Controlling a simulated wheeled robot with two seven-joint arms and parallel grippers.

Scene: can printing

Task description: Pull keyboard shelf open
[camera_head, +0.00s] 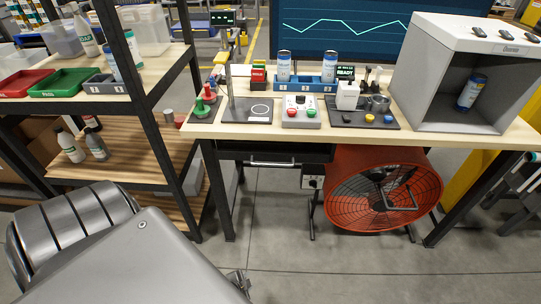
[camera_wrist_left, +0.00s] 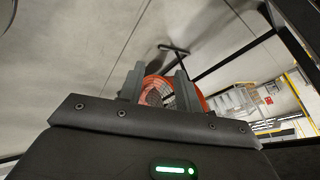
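The black keyboard shelf (camera_head: 300,153) sits under the left part of the workbench top, with a pale bar handle (camera_head: 272,163) on its front. It looks pushed in under the top. My left arm comes in from the lower left, and part of my left gripper (camera_head: 240,281) shows past its end, low in front of the bench and apart from the handle. In the left wrist view, the two fingers of my left gripper (camera_wrist_left: 160,88) stand apart with nothing between them. My right gripper is in neither view.
An orange round fan (camera_head: 383,188) stands under the bench, right of the shelf; it also shows in the left wrist view (camera_wrist_left: 158,90). A dark-framed rack (camera_head: 130,150) stands at left. Grey floor (camera_head: 290,265) in front of the bench is clear.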

